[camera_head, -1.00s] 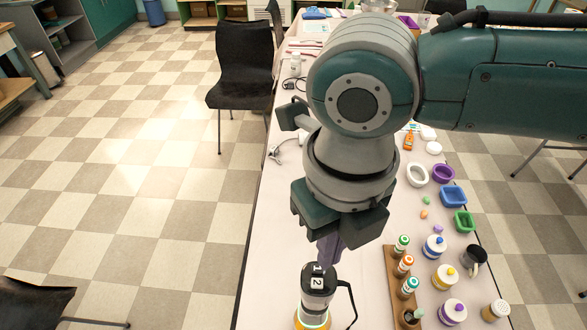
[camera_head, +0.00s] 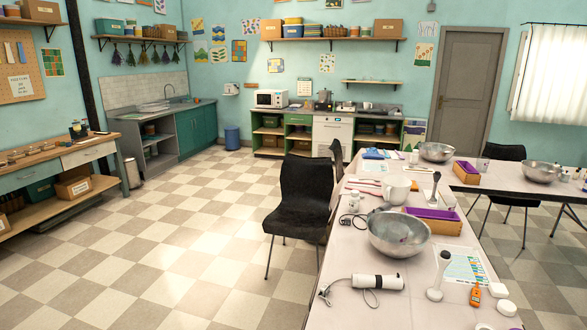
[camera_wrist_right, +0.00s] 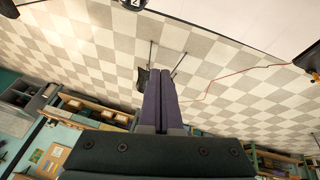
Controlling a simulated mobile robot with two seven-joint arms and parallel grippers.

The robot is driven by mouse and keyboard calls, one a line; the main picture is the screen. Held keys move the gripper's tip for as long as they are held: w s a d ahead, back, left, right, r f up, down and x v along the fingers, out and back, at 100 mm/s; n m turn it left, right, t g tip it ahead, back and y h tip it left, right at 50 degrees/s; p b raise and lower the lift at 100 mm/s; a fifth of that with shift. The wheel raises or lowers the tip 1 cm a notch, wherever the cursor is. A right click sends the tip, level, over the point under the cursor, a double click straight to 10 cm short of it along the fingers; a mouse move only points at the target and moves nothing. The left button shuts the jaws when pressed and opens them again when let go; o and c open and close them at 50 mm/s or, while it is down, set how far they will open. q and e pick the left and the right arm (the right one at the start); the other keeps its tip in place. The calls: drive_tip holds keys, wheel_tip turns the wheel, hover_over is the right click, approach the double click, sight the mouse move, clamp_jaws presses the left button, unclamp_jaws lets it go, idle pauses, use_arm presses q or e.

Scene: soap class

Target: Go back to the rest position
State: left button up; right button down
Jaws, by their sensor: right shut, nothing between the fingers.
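In the right wrist view, my right gripper (camera_wrist_right: 164,72) has its two purple fingers pressed together with nothing between them. It points out over the checkered floor. The pale table (camera_wrist_right: 250,20) lies at the upper right of that view, apart from the fingers. Neither of my arms shows in the head view, and my left gripper is in neither view.
The long table (camera_head: 345,255) in the head view carries metal bowls (camera_head: 399,237), a white stick blender (camera_head: 377,282) and a white jug (camera_head: 394,188). A black chair (camera_head: 304,195) stands against its left side. The checkered floor (camera_head: 190,235) to the left is clear.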

drive_tip(key=s+d+r+m+t+h+p, duration=0.1)
drive_tip(key=s+d+m+h, duration=0.15)
drive_tip(key=d+m, duration=0.5)
drive_tip(key=s+d+r+m+h+p, duration=0.1)
drive_tip(key=s+d+m+h, duration=0.15)
drive_tip(key=d+m, duration=0.5)
wheel_tip(320, 180, up, 12)
drive_tip(key=a+y+p, duration=0.1)
drive_tip(key=p, duration=1)
drive_tip(key=shift+s+r, duration=0.15)
drive_tip(key=shift+r, duration=0.05)
